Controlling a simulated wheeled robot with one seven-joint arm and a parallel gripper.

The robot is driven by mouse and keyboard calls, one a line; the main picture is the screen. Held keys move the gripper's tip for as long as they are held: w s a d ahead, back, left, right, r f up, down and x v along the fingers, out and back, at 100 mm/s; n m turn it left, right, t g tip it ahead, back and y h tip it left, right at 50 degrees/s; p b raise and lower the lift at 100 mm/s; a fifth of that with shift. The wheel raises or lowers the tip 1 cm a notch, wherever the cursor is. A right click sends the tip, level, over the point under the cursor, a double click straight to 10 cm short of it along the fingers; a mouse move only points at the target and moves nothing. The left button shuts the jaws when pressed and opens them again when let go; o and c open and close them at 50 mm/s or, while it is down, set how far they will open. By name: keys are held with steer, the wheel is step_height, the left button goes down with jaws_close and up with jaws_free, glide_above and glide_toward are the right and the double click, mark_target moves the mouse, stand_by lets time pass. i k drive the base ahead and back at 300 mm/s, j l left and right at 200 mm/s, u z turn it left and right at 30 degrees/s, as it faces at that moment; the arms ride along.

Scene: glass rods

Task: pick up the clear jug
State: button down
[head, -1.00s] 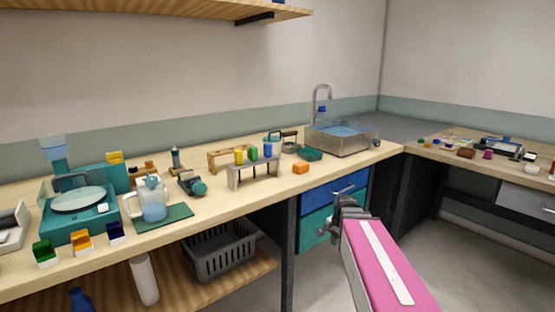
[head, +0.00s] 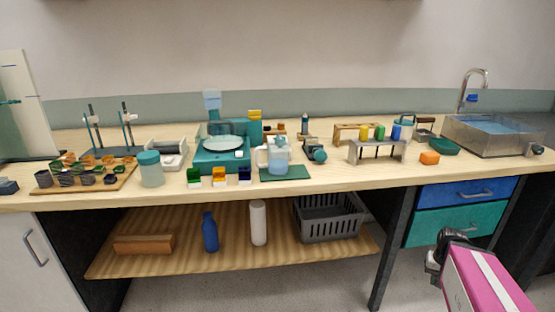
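The clear jug (head: 278,157) stands upright on a dark green mat (head: 296,174) near the front edge of the wooden bench. Its handle points left, and pale blue shows inside it. My gripper (head: 436,262) is at the lower right, in front of the drawers and below the bench top. It is well to the right of the jug and apart from it. The gripper is small and dark in this view, so its fingers cannot be made out.
A teal balance (head: 222,160) stands left of the jug, with small coloured blocks in front. A dark teal tool (head: 315,152) lies close right, then a metal rack (head: 377,150) and a sink (head: 490,136). A basket (head: 330,222) sits on the lower shelf.

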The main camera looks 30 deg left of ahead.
mark_target(278, 151)
steer(key=u, duration=1.75)
steer(key=k+l, duration=0.1)
steer(key=l, duration=0.2)
steer(key=k+l+z, duration=0.15)
steer(key=l, duration=0.2)
steer(key=k+l+z, duration=0.15)
steer(key=l, duration=0.2)
steer(key=k+l+z, duration=0.1)
steer(key=l, duration=0.2)
steer(key=k, duration=0.2)
steer(key=z, duration=0.05)
